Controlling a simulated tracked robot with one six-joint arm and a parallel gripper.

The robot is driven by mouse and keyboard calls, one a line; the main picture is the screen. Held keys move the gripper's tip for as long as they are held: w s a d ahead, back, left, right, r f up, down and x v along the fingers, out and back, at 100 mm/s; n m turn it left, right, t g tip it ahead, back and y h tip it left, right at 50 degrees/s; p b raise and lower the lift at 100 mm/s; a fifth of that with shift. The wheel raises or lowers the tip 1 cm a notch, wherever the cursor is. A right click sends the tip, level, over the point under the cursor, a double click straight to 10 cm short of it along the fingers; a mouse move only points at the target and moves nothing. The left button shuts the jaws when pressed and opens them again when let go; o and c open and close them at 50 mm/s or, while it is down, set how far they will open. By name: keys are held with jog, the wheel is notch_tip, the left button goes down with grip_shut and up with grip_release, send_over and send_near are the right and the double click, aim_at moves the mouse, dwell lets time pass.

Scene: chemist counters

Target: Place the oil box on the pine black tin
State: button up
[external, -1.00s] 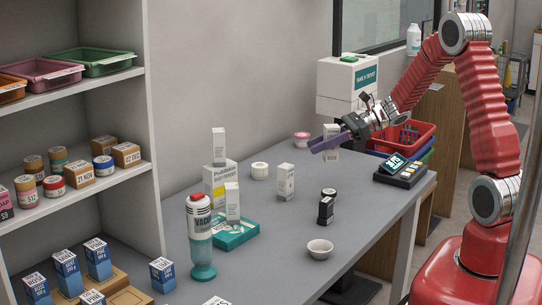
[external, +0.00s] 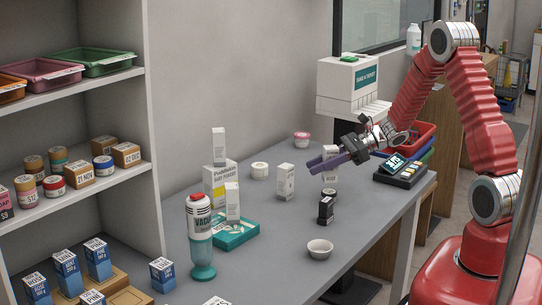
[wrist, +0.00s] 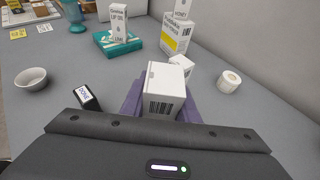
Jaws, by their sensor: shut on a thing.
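My gripper (external: 330,163) is shut on a white box, the oil box by its place in the jaws (external: 330,178). In the wrist view the box (wrist: 162,92) stands between the purple fingers, a barcode on the side facing me. I cannot tell which is the pine black tin.
A small bowl (external: 320,249) sits near the front edge. A teal box (external: 237,235) and a teal-and-red dispenser (external: 201,240) are further left.

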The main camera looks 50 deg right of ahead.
aim_at(323, 173)
jog(key=shift+f, duration=1.7)
jog(key=o, duration=1)
jog(key=shift+f, duration=0.1)
jog(key=shift+s, duration=0.1)
jog(key=v, duration=1.2)
